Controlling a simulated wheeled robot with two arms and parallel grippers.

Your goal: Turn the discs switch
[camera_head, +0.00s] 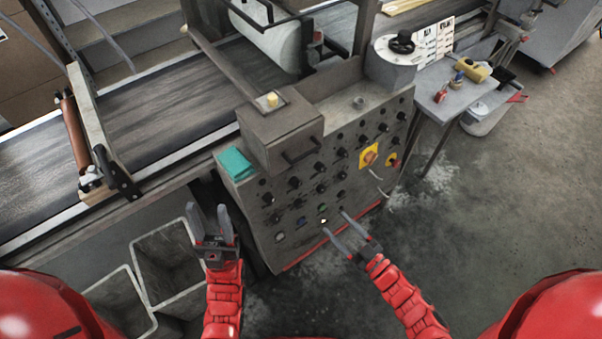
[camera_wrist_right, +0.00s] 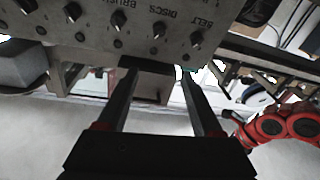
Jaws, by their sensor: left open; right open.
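The control panel (camera_head: 290,215) has rows of black knobs, and its labels are too small to read in the head view. In the right wrist view a label reading DISCS (camera_wrist_right: 170,17) sits by a black knob (camera_wrist_right: 159,30), between labels reading BRUSH and BELT. My right gripper (camera_head: 336,224) is open and empty in front of the panel's lower part. In the right wrist view its fingers (camera_wrist_right: 158,72) point toward the panel below the DISCS knob in the picture, apart from it. My left gripper (camera_head: 207,210) is open and empty, left of the panel.
Grey bins (camera_head: 168,262) stand below the conveyor (camera_head: 165,95). A side table (camera_head: 455,95) with tools stands at right.

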